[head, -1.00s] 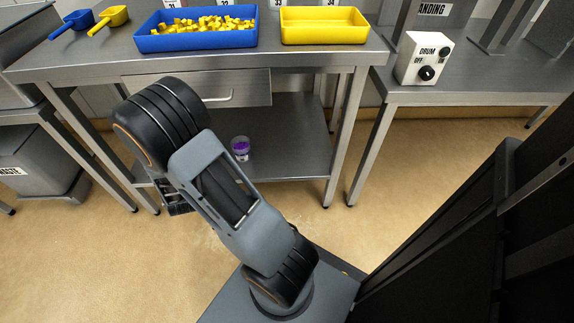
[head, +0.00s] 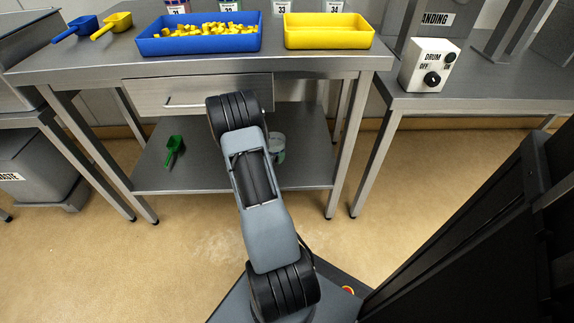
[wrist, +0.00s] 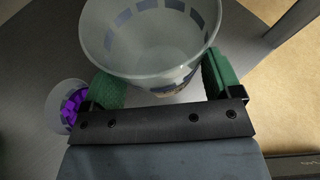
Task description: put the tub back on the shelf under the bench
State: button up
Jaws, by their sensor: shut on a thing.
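The tub is clear and round with bluish marks around its wall; in the wrist view the tub (wrist: 150,66) sits between the green pads of my gripper (wrist: 162,82). My gripper is shut on it, and the tub's mouth is open toward the camera. In the head view a pale part of the tub (head: 279,143) shows just right of my arm, in the space under the bench. The lower shelf (head: 210,172) lies below the bench. I cannot tell whether the tub touches the shelf. My arm hides most of the gripper in the head view.
A small tub of purple pieces (wrist: 70,103) stands left of my gripper in the wrist view. A green scoop (head: 174,150) lies on the shelf's left part. The bench's drawer (head: 165,95) is above. A bench leg (head: 345,150) bounds the shelf on the right.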

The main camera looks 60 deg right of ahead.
jog(key=d+f+b, duration=0.1)
jog(key=d+f, duration=0.1)
jog(key=s+d+f+b, duration=0.1)
jog(key=d+f, duration=0.1)
jog(key=d+f+b, duration=0.1)
jog(key=d+f, duration=0.1)
jog(key=shift+s+d, duration=0.25)
jog(key=shift+d, duration=0.05)
jog(key=shift+s+d+f+b, duration=0.1)
jog(key=shift+d+f+b, duration=0.4)
jog(key=shift+d+f, duration=0.15)
jog(key=shift+d+f+b, duration=0.1)
jog(key=shift+f+b, duration=0.6)
jog(key=shift+f, duration=0.9)
jog(key=shift+f, duration=0.15)
jog(key=o, duration=0.9)
